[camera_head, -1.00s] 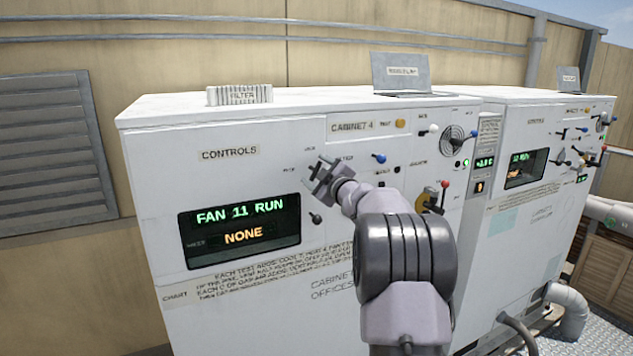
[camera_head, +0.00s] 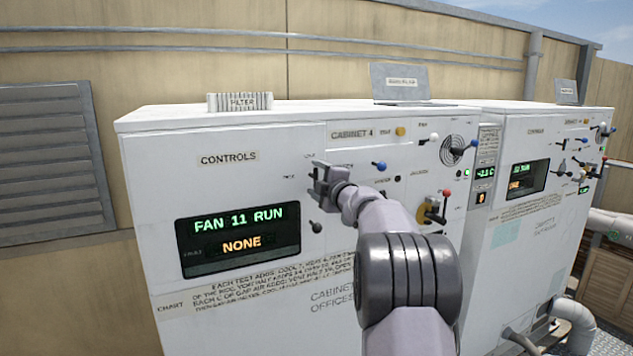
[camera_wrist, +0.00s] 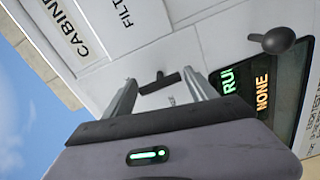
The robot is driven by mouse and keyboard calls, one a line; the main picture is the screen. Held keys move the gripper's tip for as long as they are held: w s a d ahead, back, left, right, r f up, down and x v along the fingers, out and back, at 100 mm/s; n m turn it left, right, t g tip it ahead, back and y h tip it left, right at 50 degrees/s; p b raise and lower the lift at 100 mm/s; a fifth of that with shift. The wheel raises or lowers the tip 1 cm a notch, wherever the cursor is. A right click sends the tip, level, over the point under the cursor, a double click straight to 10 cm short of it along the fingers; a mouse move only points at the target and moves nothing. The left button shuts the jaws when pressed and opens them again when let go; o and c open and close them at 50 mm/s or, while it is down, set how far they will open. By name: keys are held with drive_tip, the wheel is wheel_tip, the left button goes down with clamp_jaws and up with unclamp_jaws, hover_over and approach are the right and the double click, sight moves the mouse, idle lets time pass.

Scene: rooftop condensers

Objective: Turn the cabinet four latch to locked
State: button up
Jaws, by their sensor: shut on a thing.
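Cabinet 4 (camera_head: 140,240) is a white box labelled CABINET 4, with a control panel on its front. My gripper (camera_head: 322,178) is at this panel, above and right of the lit display. In the wrist view, a small dark latch handle (camera_wrist: 159,83) stands out from the white panel between the two fingers of my gripper (camera_wrist: 160,78). The gripper is shut on this handle. In the head view the gripper hides the handle. The small labels around it are too blurred to read surely.
The display (camera_head: 238,239) reads FAN 11 RUN and NONE. A dark round-ended lever (camera_head: 316,227) sits just below my gripper; it also shows in the wrist view (camera_wrist: 272,40). Blue (camera_head: 379,166) and red (camera_head: 446,193) levers lie to the right. A second cabinet stands beyond.

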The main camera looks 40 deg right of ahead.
drive_tip(key=shift+r, duration=0.35)
drive_tip(key=o, duration=1)
drive_tip(key=shift+o, duration=0.3)
drive_tip(key=shift+f, duration=0.1)
drive_tip(key=shift+f, duration=0.1)
drive_tip(key=b+v, duration=0.3)
drive_tip(key=v, duration=1.4)
drive_tip(key=shift+s, duration=0.25)
